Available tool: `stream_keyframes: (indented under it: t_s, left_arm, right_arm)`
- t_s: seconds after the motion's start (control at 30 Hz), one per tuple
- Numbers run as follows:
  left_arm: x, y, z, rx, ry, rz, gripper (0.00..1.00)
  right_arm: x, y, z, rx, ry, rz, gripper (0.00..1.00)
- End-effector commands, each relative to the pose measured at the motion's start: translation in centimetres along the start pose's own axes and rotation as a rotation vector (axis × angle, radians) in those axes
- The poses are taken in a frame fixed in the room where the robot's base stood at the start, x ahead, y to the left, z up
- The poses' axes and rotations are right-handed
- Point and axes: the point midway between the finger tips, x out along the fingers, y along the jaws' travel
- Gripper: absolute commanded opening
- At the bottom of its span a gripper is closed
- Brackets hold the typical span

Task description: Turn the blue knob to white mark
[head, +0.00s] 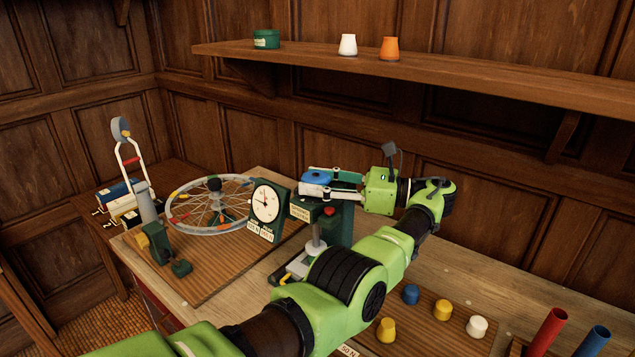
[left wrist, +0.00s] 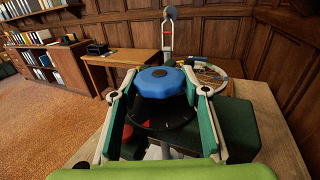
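The blue knob (head: 315,175) sits on top of a dark green machine (head: 340,226). My left gripper (head: 318,180) reaches in from the right side of the machine, with one finger on each side of the knob. In the left wrist view its fingertips (left wrist: 160,72) appear to press the knob's sides. I cannot make out a white mark; the fingers or knob may hide it. My right gripper is not in view.
A white dial gauge (head: 266,203) stands left of the knob, with a spoked wheel (head: 210,204) behind it. A wooden shelf (head: 450,78) runs above. Yellow, blue and white pegs stand on a board (head: 439,338) at the front right, beside red and blue tubes.

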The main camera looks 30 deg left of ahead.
Motion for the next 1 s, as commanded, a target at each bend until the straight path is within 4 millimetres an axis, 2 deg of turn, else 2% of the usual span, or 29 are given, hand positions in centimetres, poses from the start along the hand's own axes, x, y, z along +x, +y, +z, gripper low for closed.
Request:
stream_keyframes:
  t_s: [0.03,0.07,0.47,0.57,0.8,1.0]
  left_arm:
    - [0.1,-0.1,0.3,-0.006,-0.004,-0.001,0.52]
    - [0.1,-0.1,0.3,-0.006,-0.003,-0.001,0.6]
    - [0.0,-0.1,0.5,-0.004,-0.001,-0.001,0.6]
    - [0.1,-0.1,1.7,-0.007,-0.001,0.0,0.6]
    - [0.1,-0.1,6.4,-0.008,0.0,0.0,0.6]
    - [0.1,-0.1,9.3,-0.006,-0.001,0.0,0.6]
  right_arm:
    - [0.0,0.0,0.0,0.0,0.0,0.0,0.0]
    - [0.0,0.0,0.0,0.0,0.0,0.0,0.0]
    - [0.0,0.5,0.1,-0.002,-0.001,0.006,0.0]
    - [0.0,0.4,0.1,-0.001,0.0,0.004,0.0]
    - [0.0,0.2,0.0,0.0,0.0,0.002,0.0]
    - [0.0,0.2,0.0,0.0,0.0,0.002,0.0]
